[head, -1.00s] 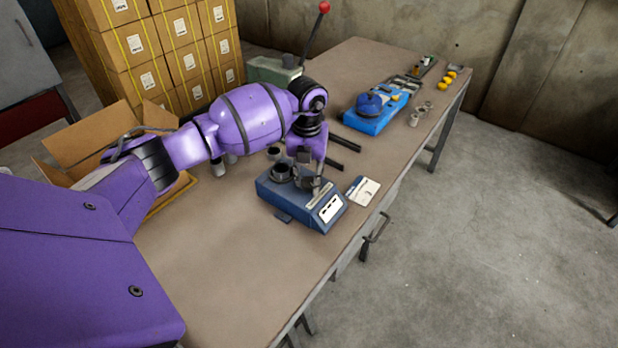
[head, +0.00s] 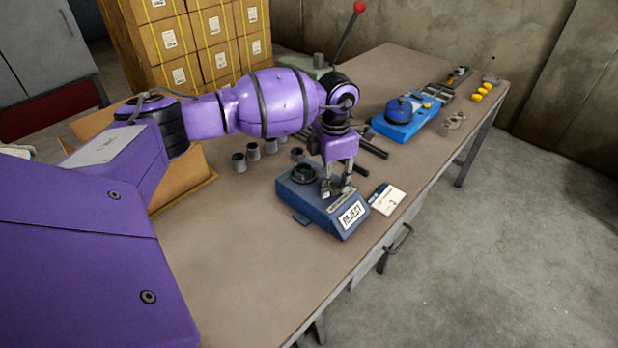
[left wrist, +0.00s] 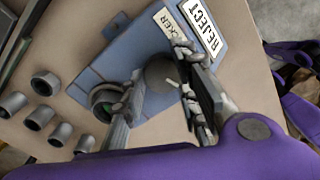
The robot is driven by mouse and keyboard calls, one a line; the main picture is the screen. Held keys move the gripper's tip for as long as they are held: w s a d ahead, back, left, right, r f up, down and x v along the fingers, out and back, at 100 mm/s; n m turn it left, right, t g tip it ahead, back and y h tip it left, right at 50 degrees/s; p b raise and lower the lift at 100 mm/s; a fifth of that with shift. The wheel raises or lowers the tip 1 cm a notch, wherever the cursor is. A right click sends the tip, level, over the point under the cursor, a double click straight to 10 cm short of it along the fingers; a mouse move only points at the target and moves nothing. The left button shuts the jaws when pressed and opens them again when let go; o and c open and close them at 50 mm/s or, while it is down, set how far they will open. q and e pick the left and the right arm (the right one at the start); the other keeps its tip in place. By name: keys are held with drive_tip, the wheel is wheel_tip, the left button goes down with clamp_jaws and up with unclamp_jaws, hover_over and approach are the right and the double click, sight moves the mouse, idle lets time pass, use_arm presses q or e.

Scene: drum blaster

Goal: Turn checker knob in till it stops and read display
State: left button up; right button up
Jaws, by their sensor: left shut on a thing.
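The blue checker (head: 312,208) sits on the table, its display (head: 352,214) reading "REJECT"; the display also shows in the left wrist view (left wrist: 210,32). Its round dark port (head: 303,174) looks greenish inside, also in the left wrist view (left wrist: 107,100). My left gripper (head: 337,190) points down over the checker beside the port. In the left wrist view its fingers are shut on the dark round checker knob (left wrist: 161,72). The knob is mostly hidden by the fingers in the head view. My right gripper is not in view.
Several grey cylinders (head: 239,162) stand left of the checker. A white card (head: 387,199) lies at its right, near the table edge. A blue device (head: 402,120) and yellow pieces (head: 482,93) are farther back. The table front (head: 230,270) is clear.

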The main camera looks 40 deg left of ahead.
use_arm(q)
drive_tip(key=m, duration=0.2)
drive_tip(key=shift+w+a+m+b, duration=0.15)
drive_tip(key=shift+a+m+b, duration=0.2)
drive_tip(key=shift+m+b, duration=0.05)
drive_tip(key=m, duration=0.2)
drive_tip(key=shift+w+m+b, duration=0.1)
drive_tip(key=shift+m+b, duration=0.2)
drive_tip(key=shift+b, duration=0.1)
drive_tip(key=shift+d+r+m, duration=0.1)
drive_tip(key=shift+m, duration=0.2)
drive_tip(key=shift+r, duration=0.1)
drive_tip(key=shift+w+d+r, duration=0.1)
drive_tip(key=shift+w+r, duration=0.05)
drive_tip(key=o, duration=1)
drive_tip(key=shift+w, duration=0.1)
drive_tip(key=shift+f, duration=0.2)
drive_tip(key=shift+d, duration=0.1)
